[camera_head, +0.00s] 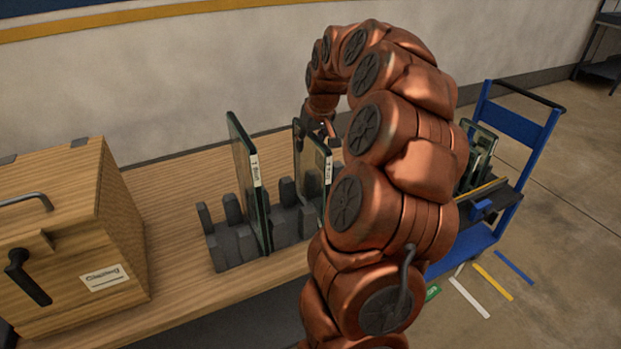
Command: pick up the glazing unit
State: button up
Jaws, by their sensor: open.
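Two glass glazing units with white edge labels stand upright in a dark grey slotted rack (232,247) on the wooden bench. The left glazing unit (244,178) stands clear of my arm. The right glazing unit (312,168) is partly hidden by my copper-coloured arm. My gripper (318,130) is at the top edge of the right unit, with its jaws open. The arm hides part of the gripper, and I cannot tell whether the fingers touch the glass. The label text is too small to read surely.
A wooden box (70,235) with a black handle and a label sits at the bench's left. A blue cart (515,125) at the right carries more panes (478,155). Bare bench top (180,185) lies between box and rack. A wall runs behind the bench.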

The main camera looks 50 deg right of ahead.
grip_shut()
dwell(0.4)
dwell(0.4)
